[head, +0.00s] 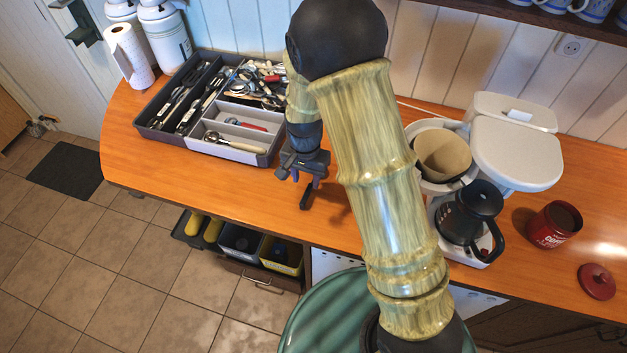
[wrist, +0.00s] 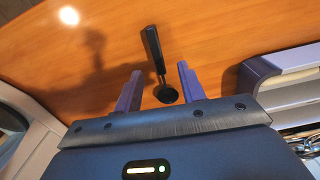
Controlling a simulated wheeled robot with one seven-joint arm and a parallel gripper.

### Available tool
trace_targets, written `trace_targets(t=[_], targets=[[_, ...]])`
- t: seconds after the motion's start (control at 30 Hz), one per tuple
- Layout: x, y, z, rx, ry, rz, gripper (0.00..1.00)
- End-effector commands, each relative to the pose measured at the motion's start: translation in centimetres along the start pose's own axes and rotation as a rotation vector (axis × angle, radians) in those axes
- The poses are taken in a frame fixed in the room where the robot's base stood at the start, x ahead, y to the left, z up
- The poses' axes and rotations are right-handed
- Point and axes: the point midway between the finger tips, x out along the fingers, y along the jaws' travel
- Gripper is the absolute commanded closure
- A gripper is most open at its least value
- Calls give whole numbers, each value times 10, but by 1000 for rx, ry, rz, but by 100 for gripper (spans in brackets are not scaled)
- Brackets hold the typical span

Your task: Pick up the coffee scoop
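The coffee scoop is black, with a round bowl (wrist: 166,93) and a straight handle (wrist: 152,46). It lies on the orange wooden counter, and its dark handle (head: 305,198) shows just below my gripper in the head view. My gripper (head: 301,174) points down over it, right of the utensil tray. In the wrist view my gripper (wrist: 160,68) is open, with its two purple-grey fingers apart. The scoop's bowl end shows between the fingers and its handle extends past the tips. I cannot tell how far the fingers are above the counter.
The grey utensil tray (head: 218,150), full of cutlery, stands to the left, and its edge shows in the wrist view (wrist: 262,72). To the right are a coffee maker (head: 515,150), a dark carafe (head: 470,212), a red tin (head: 553,226) and its lid (head: 597,281).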

Motion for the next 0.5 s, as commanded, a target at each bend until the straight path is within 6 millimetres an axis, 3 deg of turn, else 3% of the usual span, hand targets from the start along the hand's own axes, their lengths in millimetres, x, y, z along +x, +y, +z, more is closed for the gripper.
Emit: trace_targets(t=[0.5], targets=[[50,4,8,0,-2,3,60]])
